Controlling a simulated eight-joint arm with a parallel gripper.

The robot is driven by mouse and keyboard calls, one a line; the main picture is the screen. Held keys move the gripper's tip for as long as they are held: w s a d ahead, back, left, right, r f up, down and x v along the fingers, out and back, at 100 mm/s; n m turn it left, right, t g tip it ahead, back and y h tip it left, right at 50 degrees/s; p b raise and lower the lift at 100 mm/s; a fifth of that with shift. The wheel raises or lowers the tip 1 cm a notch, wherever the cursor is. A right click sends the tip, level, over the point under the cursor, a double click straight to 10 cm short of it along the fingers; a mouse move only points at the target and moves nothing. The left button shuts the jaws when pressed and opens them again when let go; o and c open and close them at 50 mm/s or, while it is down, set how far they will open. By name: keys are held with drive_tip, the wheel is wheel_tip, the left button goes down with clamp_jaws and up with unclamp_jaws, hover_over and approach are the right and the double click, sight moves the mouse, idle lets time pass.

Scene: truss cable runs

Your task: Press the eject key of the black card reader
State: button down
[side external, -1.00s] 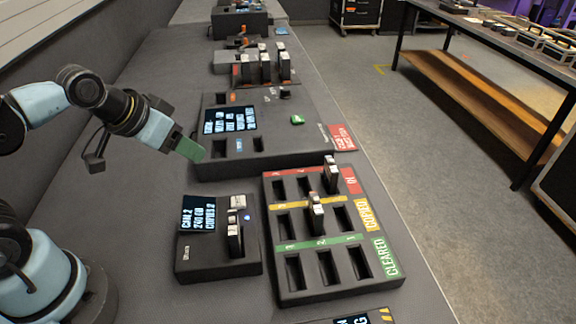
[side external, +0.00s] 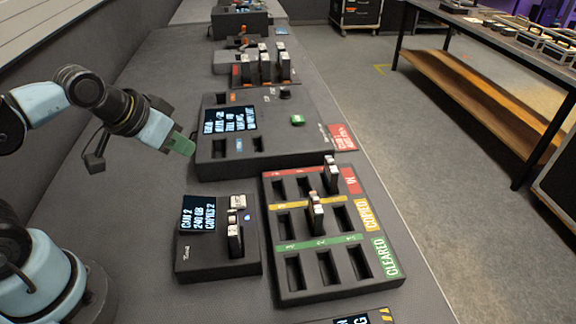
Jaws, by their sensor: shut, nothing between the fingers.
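The black card reader (side external: 190,256) is at the lower middle of the side view. It has a lit screen (side external: 198,213) reading CAM 2 and 240 GB. A dark card with a white top (side external: 235,240) stands in it on the right side, and a small blue light (side external: 247,217) shows beside it. A pale piece (side external: 237,201) is behind the card; I cannot tell whether it is the eject key. My gripper (side external: 182,145), with green fingertips, is shut and empty. It is above and behind the reader, near the larger box's left edge, clear of the reader.
A larger black box (side external: 270,142) with a screen, slots and a green button (side external: 297,120) is behind the reader. A slotted tray (side external: 290,290) with red, yellow and green rows holds two cards to the right. More devices stand farther back. Bare bench lies left of the reader.

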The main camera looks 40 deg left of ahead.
drive_tip(key=shift+d, duration=0.1)
idle(0.8)
wheel_tip(320, 180, up, 2)
drive_tip(key=m+t+h, duration=0.1)
drive_tip(key=m+t, duration=0.1)
drive_tip(key=m, duration=0.9)
hover_over(234, 204)
drive_tip(key=shift+f, duration=4.4)
drive_tip(key=shift+f, duration=0.1)
drive_tip(key=shift+f, duration=0.35)
